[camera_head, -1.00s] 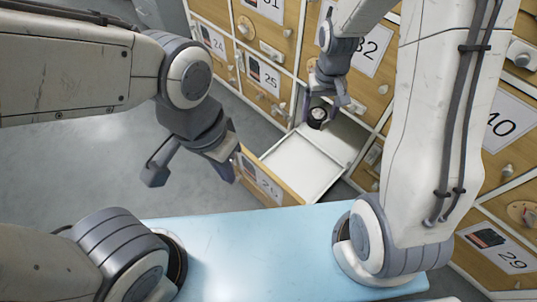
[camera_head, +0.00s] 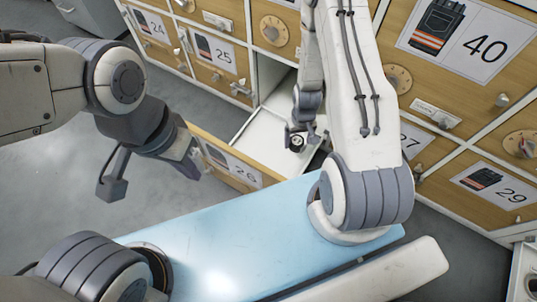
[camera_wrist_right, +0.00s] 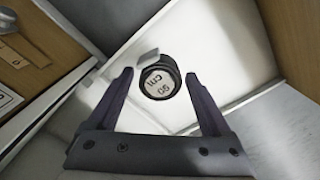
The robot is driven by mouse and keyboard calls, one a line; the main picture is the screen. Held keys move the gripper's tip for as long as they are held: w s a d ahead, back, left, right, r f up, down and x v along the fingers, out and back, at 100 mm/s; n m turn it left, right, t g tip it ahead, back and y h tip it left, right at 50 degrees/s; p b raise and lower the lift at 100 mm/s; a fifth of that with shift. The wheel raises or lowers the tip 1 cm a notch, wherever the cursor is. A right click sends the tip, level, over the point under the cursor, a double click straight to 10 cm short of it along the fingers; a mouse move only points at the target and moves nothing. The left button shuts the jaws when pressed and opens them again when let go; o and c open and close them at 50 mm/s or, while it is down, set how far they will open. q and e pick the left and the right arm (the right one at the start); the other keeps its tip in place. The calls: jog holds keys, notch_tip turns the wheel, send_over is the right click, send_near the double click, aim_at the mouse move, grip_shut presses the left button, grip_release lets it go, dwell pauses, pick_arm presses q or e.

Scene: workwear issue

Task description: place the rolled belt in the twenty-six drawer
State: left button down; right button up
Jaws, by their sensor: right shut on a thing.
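The drawer labelled 26 (camera_head: 226,166) is pulled open, and its pale, empty-looking inside (camera_head: 262,130) shows. My right gripper (camera_head: 301,138) is shut on the rolled belt (camera_head: 297,143), a small dark coil with a pale end face. They are over the right part of the open drawer. In the right wrist view the belt (camera_wrist_right: 160,80) sits between the two fingertips with its printed face toward the camera, and the pale drawer floor is behind it. I cannot tell whether it touches the floor. My left gripper (camera_head: 150,177) is open and empty, close to the drawer's front panel.
A cabinet of numbered wooden drawers, including 25 (camera_head: 222,57), 40 (camera_head: 462,45) and 29 (camera_head: 497,187), stands behind. A light blue surface (camera_head: 230,240) lies in front of the open drawer. Grey floor (camera_head: 50,190) is clear at left.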

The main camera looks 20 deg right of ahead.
jog(key=w+a+f+b, duration=0.1)
jog(key=a+f, duration=0.1)
jog(key=a, duration=0.1)
jog(key=w+a+f+b, duration=0.2)
jog(key=a, duration=0.1)
jog(key=w+a+f+b, duration=0.2)
jog(key=shift+a+f, duration=0.15)
jog(key=shift+a, duration=0.25)
notch_tip(320, 180, down, 4)
jog(key=b, duration=0.3)
jog(key=shift+b, duration=0.4)
